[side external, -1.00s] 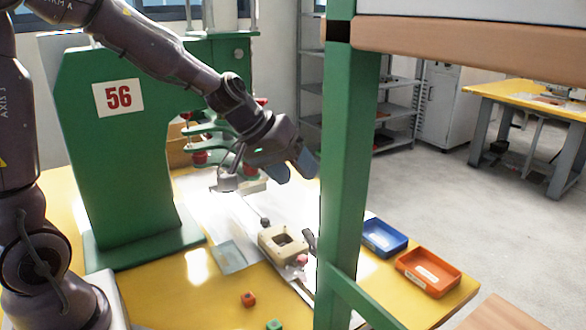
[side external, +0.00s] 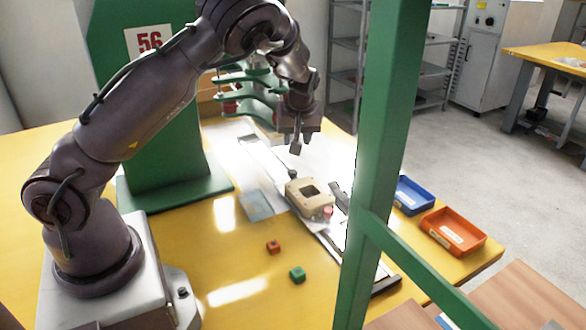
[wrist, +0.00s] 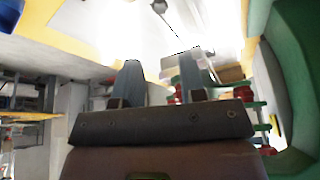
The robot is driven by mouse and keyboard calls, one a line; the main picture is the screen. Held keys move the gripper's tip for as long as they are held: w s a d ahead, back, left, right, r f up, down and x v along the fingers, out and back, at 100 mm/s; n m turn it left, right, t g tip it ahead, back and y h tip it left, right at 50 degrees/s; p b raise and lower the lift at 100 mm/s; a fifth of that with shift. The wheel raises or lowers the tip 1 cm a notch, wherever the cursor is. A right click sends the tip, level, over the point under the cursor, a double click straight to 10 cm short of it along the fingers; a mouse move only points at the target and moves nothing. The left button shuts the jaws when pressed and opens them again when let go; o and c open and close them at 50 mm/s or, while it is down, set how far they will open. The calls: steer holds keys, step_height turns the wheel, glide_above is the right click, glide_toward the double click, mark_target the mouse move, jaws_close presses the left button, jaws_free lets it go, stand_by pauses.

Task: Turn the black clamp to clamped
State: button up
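A small black clamp-like part (side external: 338,196) stands at the right side of the beige block fixture (side external: 297,189), partly behind the green post in the side view. I cannot tell its exact setting. A rod with a black knob (side external: 293,174) reaches the block's far left corner. My gripper (side external: 298,146) hangs above and behind the block, pointing down, touching nothing I can see. In the wrist view, the two fingers of my gripper (wrist: 160,62) stand apart with nothing between them. The clamp is not clearly visible there.
A green post (side external: 385,130) crosses the foreground. Blue (side external: 412,195) and orange (side external: 452,232) trays stand at the right. A red cube (side external: 273,247) and a green cube (side external: 297,274) lie in front on the yellow table (side external: 185,265). The green machine (side external: 150,90) stands behind.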

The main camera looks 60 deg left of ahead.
mark_target(293, 171)
steer(key=shift+n, duration=0.4)
steer(key=x, duration=1.3)
steer(key=shift+d+f, duration=0.1)
steer(key=shift+d, duration=0.1)
steer(key=c, duration=0.6)
